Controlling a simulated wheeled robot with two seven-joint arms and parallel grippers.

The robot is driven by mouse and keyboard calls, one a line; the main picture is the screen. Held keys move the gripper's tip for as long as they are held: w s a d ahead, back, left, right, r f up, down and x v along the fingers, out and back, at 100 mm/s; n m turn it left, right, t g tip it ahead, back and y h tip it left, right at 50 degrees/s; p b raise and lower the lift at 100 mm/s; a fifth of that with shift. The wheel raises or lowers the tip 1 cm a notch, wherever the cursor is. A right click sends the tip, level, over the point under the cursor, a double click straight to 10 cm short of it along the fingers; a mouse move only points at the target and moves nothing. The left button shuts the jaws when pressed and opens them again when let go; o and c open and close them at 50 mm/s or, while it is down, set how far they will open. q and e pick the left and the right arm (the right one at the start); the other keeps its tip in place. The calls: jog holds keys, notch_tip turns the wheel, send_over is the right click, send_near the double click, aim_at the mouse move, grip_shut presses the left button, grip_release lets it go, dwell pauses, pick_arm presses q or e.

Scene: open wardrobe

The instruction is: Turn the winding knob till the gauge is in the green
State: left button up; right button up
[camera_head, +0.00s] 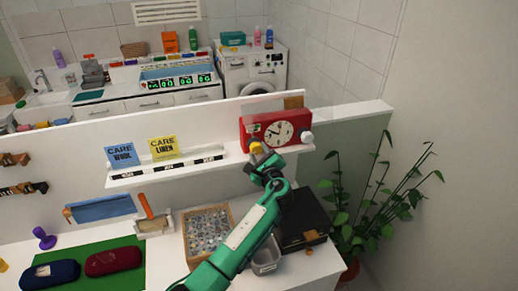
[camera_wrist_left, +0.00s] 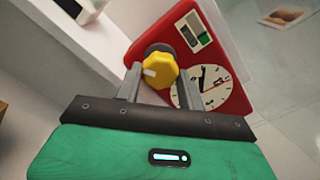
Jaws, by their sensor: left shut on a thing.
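The red clock box (camera_head: 262,130) stands on the white shelf at the right end, with a round white dial. It also shows in the left wrist view (camera_wrist_left: 150,32), where the gauge (camera_wrist_left: 194,32) is a small window with a green part at its lower right. The yellow winding knob (camera_wrist_left: 160,71) has a white mark on its left side. My left gripper (camera_head: 257,149) is shut on the knob, one finger on each side of it in the left wrist view (camera_wrist_left: 155,84). The gauge's needle is too small to read. My right gripper is in neither view.
A white round part (camera_head: 307,138) sits at the box's right side. Blue (camera_head: 122,154) and yellow (camera_head: 164,147) care cards stand on the shelf to the left. Below are a tray of small clear pieces (camera_head: 209,232), a black box (camera_head: 303,219) and a plant (camera_head: 365,205).

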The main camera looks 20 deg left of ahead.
pick_arm(q)
jog(key=shift+r+m, duration=0.1)
jog(key=shift+m, duration=0.9)
jog(key=m, duration=0.2)
jog(key=shift+m+p, duration=0.3)
jog(key=m, duration=0.4)
jog(key=shift+m, duration=1.1)
jog(key=shift+m, duration=0.3)
jog(key=o, duration=1)
